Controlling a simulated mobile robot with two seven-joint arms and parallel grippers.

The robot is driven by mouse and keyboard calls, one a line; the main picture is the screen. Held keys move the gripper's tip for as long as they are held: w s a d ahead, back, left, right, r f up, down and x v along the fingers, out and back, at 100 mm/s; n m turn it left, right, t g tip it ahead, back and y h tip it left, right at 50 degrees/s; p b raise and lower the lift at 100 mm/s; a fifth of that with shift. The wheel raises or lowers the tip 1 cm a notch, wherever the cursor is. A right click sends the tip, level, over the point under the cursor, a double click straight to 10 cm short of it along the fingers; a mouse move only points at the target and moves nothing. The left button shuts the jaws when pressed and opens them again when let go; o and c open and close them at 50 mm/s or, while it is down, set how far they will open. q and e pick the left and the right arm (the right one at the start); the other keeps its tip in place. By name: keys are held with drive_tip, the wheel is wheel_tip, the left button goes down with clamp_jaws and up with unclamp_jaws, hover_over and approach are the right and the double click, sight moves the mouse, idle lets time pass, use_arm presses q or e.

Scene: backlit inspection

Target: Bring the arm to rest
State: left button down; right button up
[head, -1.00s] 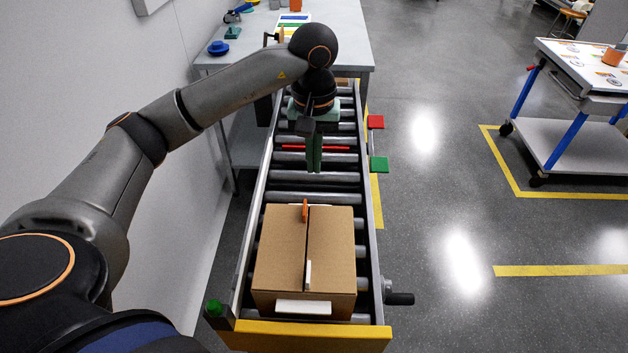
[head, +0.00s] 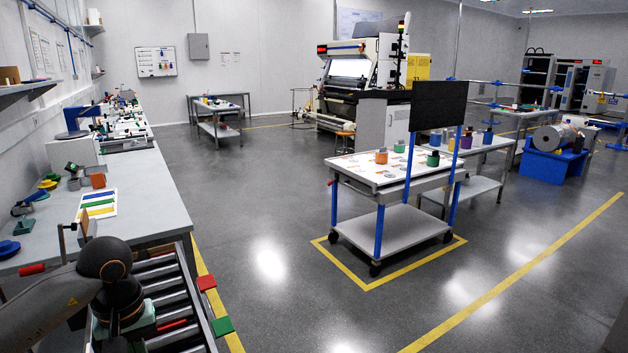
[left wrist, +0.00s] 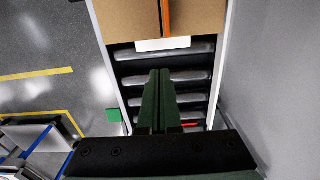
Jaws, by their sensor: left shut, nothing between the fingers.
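My left arm (head: 45,308) reaches in at the bottom left of the head view, above the roller conveyor (head: 168,290). The fingertips are cut off there. In the left wrist view my left gripper (left wrist: 160,78) has its green fingers together, with nothing between them, over the conveyor rollers. A cardboard box (left wrist: 195,18) lies on the conveyor at the top of the left wrist view, apart from the fingers. My right arm and gripper do not show.
A long grey bench (head: 150,190) with small parts runs along the left wall. A red block (head: 206,282) and a green block (head: 222,326) sit at the conveyor's right edge. A wheeled cart (head: 395,215) stands at centre right. Open floor lies between.

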use_arm(q)
wheel_tip(320, 180, down, 8)
drive_tip(key=w+a, duration=0.1)
drive_tip(key=w, duration=0.1)
drive_tip(key=shift+a+r+p, duration=0.15)
drive_tip(key=shift+p, duration=0.2)
